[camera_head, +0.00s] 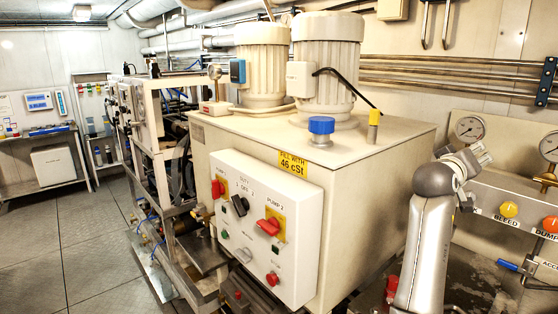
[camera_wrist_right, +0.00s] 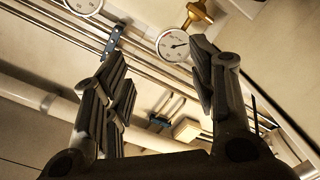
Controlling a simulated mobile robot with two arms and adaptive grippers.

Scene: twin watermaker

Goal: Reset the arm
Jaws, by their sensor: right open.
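My right arm (camera_head: 428,245) rises at the right of the head view, in front of the tank's right side. My right gripper (camera_head: 476,157) is at its top, near the gauge panel and above the bleed and dump panel. In the right wrist view the right gripper (camera_wrist_right: 160,85) has its two dark ridged fingers wide apart, with nothing between them. It is open and empty. The wrist view looks upward at the wall pipes. My left gripper is not in view.
A large cream tank (camera_head: 372,155) with two pump motors fills the middle. A white control box (camera_head: 266,229) with red switches is on its front. Gauges (camera_head: 469,129) and a panel with yellow (camera_head: 509,209) and orange knobs stand close to my right gripper. Floor (camera_head: 60,235) is clear at left.

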